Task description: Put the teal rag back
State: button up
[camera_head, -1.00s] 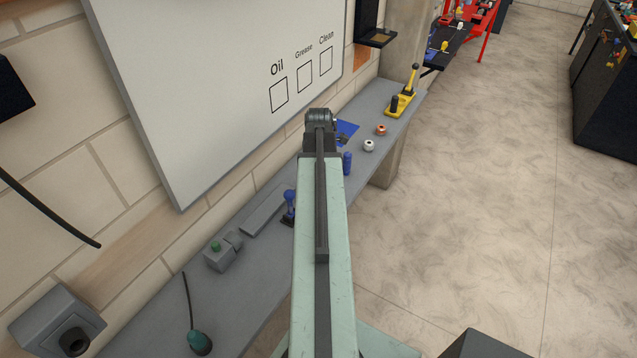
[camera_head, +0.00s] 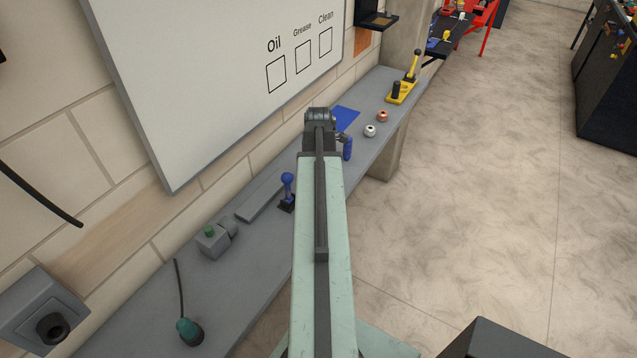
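I cannot make out a teal rag for certain. A flat blue sheet, possibly a cloth, (camera_head: 346,117) lies on the grey bench (camera_head: 262,270), just beyond the end of my arm. Part of it is hidden by the arm. My gripper (camera_head: 343,139) shows only as a small dark piece at the right of the arm's end, between the sheet and an upright blue cylinder (camera_head: 347,150). Its fingers are too small and hidden to read. I cannot tell whether it touches either thing.
A white and a copper nut-like piece (camera_head: 383,116) and a yellow lever tool (camera_head: 404,88) stand farther along the bench. Nearer are a blue-knobbed lever (camera_head: 287,188), a grey green-button box (camera_head: 212,238) and a teal oil can (camera_head: 188,329). A whiteboard (camera_head: 220,80) hangs left.

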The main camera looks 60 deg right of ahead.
jog(key=shift+f+b, duration=0.45)
jog(key=o, duration=1.3)
jog(key=shift+r, duration=0.1)
notch_tip(320, 180, up, 8)
jog(key=p, duration=0.8)
jog(key=shift+f, duration=0.2)
